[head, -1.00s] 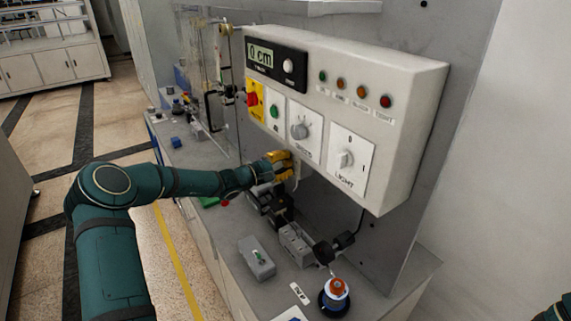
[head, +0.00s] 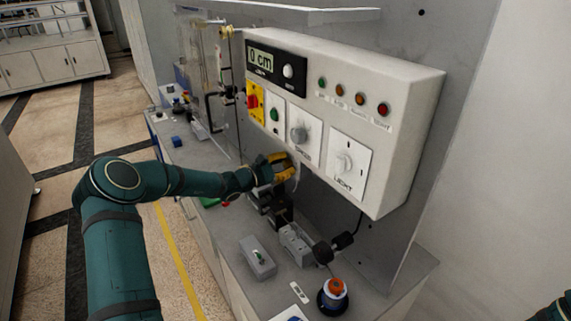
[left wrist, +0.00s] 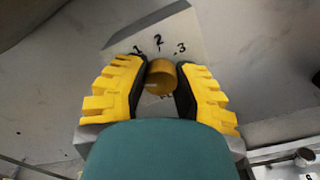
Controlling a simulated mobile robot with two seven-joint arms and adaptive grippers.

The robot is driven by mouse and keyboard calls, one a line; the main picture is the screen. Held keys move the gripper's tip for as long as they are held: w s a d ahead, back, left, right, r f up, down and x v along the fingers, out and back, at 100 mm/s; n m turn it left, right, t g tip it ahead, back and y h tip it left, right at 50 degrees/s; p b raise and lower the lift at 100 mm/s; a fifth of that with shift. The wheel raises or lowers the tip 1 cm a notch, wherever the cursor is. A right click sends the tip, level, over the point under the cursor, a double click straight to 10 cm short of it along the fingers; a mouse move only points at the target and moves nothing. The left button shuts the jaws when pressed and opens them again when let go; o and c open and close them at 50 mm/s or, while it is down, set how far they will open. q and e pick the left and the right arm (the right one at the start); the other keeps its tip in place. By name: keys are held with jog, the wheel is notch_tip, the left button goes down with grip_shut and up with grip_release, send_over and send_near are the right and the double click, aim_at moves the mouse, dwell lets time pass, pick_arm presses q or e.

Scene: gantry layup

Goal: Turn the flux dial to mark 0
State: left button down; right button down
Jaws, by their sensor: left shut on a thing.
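The flux dial is a round ochre knob (left wrist: 161,78) on a pale plate (left wrist: 178,34) in the left wrist view. Marks 1, 2 and 3 show on the plate just beyond the knob; mark 0 is not visible. I cannot tell which mark the knob points to. My left gripper (left wrist: 161,68) has its yellow, black-padded fingers shut on the knob, one on each side. In the head view my left gripper (head: 283,168) is below the control box and hides the knob. My right gripper is out of view.
The white control box (head: 405,95) overhangs just above my left gripper, with a grey speed knob (head: 299,134) and a light switch (head: 344,163). Below on the bench stand a grey switch box (head: 257,258) and an orange-topped round thing (head: 334,295). Floor at left is clear.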

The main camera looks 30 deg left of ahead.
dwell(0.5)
pick_arm(q)
jog(key=c, duration=0.7)
grip_release()
jog(key=v, duration=1.2)
